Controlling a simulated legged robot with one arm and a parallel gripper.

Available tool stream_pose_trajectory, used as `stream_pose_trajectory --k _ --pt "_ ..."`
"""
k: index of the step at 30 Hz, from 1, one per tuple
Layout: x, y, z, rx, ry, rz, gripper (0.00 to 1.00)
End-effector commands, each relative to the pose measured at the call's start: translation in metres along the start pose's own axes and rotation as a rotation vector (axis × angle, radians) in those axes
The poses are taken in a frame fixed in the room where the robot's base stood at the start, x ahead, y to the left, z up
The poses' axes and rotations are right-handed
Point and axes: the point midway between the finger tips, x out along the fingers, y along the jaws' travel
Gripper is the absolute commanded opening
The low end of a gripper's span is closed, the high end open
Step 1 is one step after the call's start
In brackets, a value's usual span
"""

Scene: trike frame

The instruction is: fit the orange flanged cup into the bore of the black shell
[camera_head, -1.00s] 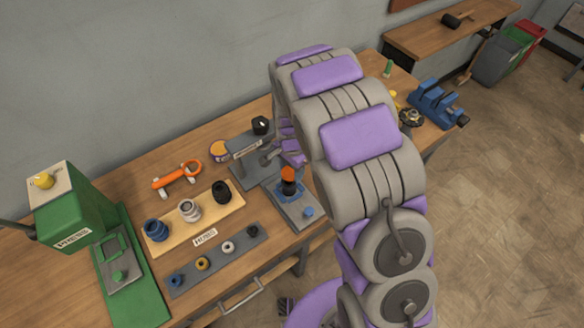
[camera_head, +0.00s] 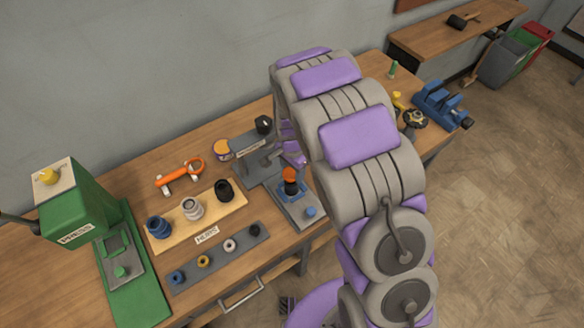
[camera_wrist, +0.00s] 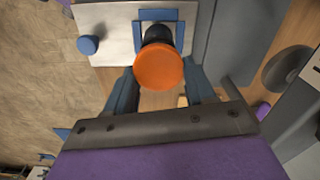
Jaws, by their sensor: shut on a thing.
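The orange flanged cup (camera_head: 290,174) is right above the black shell (camera_head: 291,187), in line with it. The shell stands upright in a blue holder (camera_head: 286,197) on a grey plate. In the wrist view, the cup's round orange face (camera_wrist: 158,67) covers most of the shell (camera_wrist: 158,34) and hides its bore. I cannot tell how deep the cup sits. My gripper (camera_wrist: 161,78) has its blue fingers on both sides of the cup and is shut on it. In the head view, my arm hides much of the gripper.
A blue knob (camera_head: 310,212) is on the same plate. To the left are a wooden board (camera_head: 177,232) with several hubs, a grey strip (camera_head: 216,260) with rings, and a green press (camera_head: 75,215). A grey stand (camera_head: 250,172) is behind the shell. A blue vise (camera_head: 440,103) is at far right.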

Motion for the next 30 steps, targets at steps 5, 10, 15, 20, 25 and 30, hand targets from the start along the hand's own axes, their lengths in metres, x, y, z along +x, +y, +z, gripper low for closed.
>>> stream_pose_trajectory --k 5,10,15,20,25,30 --pt "0.004 0.0 0.0 0.0 -0.001 0.0 0.21" --pt "0.008 0.0 0.0 0.0 -0.001 0.0 0.21" --pt "0.012 0.0 0.0 0.0 0.0 0.0 0.21" --pt "0.016 0.0 0.0 0.0 0.0 0.0 0.21" --pt "0.02 0.0 0.0 0.0 0.0 0.0 0.21" --pt "0.019 0.0 0.0 0.0 0.0 -0.001 0.7"
